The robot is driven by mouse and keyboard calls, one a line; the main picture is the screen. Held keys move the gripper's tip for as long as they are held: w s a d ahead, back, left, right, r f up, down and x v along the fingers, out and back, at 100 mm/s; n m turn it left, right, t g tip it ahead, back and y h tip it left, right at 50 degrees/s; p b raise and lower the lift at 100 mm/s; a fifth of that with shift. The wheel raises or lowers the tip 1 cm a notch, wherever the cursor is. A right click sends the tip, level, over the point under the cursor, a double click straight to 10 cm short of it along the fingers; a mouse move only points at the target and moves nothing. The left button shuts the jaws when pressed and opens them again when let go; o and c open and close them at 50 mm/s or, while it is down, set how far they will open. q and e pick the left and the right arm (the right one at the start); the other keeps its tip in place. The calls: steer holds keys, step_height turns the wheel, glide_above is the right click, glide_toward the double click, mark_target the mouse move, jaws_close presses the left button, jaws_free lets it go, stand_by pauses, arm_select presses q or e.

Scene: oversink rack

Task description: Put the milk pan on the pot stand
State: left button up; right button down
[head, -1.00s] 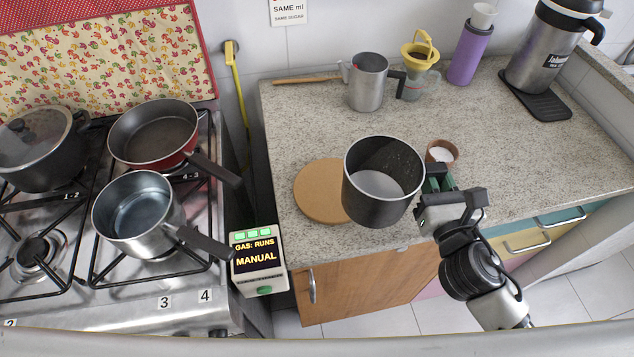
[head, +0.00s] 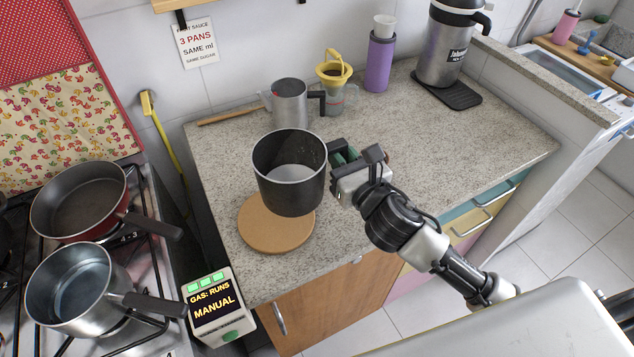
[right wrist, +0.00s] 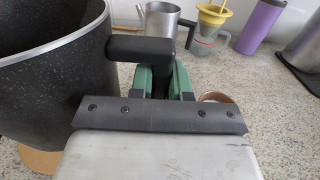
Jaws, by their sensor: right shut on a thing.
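The milk pan (head: 291,190), a dark speckled pan with a pale inside bottom, is held upright by my right gripper (head: 343,163). Its black handle (right wrist: 140,48) is between the green fingers in the right wrist view. The pot stand, taken to be the round cork disc (head: 270,232), lies on the counter near its front-left corner. The pan overlaps the back part of the disc in the head view and seems to hang above it; the exact gap cannot be told. In the right wrist view a bit of the disc (right wrist: 38,162) shows below the pan. My left gripper is out of view.
A steel mug (head: 290,103), a yellow dripper (head: 334,72) and a purple bottle (head: 379,62) stand behind the pan. A small brown bowl (right wrist: 214,97) sits beside the gripper. Two pans stand on the stove at left, near the gas box (head: 213,307).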

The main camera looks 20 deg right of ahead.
steer(key=shift+w+a+f+b, duration=0.1)
steer(key=shift+a+f+b, duration=0.1)
steer(key=shift+a+f, duration=0.65)
steer(key=shift+s+a+f+b, duration=0.15)
steer(key=shift+a+f, duration=0.35)
steer(key=shift+f, duration=0.75)
steer(key=shift+w+a+f+b, duration=0.2)
steer(key=shift+a+f, duration=0.45)
steer(key=shift+f, duration=0.4)
steer(key=shift+f, duration=0.1)
steer(key=c, duration=1.1)
jaws_free()
steer(key=s, duration=0.3)
steer(key=s+d+b, duration=0.1)
steer(key=s, duration=0.3)
steer(key=s+d+b, duration=0.1)
steer(key=s, duration=0.3)
steer(key=shift+d, duration=0.1)
steer(key=shift+s+d, duration=0.1)
steer(key=shift+s, duration=0.35)
